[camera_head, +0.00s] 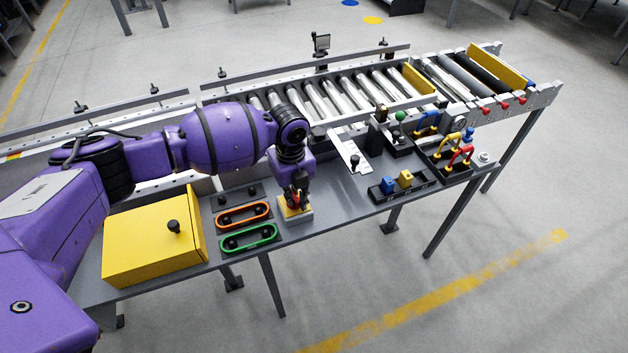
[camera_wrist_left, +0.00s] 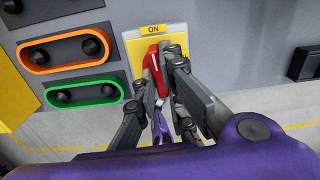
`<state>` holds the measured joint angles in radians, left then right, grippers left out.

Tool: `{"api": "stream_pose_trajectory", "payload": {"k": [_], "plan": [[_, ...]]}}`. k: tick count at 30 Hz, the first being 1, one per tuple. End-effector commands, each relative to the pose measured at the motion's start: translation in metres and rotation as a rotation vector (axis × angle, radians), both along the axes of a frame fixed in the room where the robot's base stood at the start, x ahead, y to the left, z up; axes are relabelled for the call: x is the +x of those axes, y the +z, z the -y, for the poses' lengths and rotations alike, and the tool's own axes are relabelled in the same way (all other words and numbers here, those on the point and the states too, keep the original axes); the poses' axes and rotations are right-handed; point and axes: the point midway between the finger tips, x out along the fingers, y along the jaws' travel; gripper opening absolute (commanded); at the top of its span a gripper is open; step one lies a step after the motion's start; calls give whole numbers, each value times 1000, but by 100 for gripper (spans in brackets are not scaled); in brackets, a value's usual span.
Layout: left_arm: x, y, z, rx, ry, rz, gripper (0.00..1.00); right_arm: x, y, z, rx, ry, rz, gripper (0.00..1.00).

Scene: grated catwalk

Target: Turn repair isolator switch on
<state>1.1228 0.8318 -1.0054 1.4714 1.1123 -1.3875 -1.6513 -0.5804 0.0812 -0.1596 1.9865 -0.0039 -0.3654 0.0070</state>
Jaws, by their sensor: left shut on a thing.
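The isolator switch is a red handle on a yellow plate (camera_head: 289,212) set on the grey table. In the left wrist view the red handle (camera_wrist_left: 152,72) sits between my left fingers, tilted slightly, with its upper end close under the "ON" label (camera_wrist_left: 153,29). My left gripper (camera_head: 297,200) reaches down over the switch. In the wrist view the left gripper (camera_wrist_left: 160,95) is shut on the red handle; the fingers hide its lower part. My right gripper is not in view.
An orange-rimmed slot (camera_head: 243,214) and a green-rimmed slot (camera_head: 248,238) with black knobs lie left of the switch. A yellow box (camera_head: 150,245) stands farther left. Blue and yellow blocks (camera_head: 405,179) and coloured padlocks (camera_head: 459,155) are to the right. A roller conveyor (camera_head: 340,93) runs behind.

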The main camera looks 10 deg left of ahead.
Motion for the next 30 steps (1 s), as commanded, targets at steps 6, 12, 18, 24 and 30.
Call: {"api": "stream_pose_trajectory", "payload": {"k": [6,12,18,24,30], "plan": [[-1,0,0,-2,-67,-2,0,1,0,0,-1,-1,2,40],[-1,0,0,-2,-90,-2,0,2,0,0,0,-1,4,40],[-1,0,0,-2,-92,-2,0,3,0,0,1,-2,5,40],[-1,0,0,-2,-91,-2,16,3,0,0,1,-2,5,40],[-1,-1,0,-1,-90,-2,28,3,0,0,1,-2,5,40]]}}
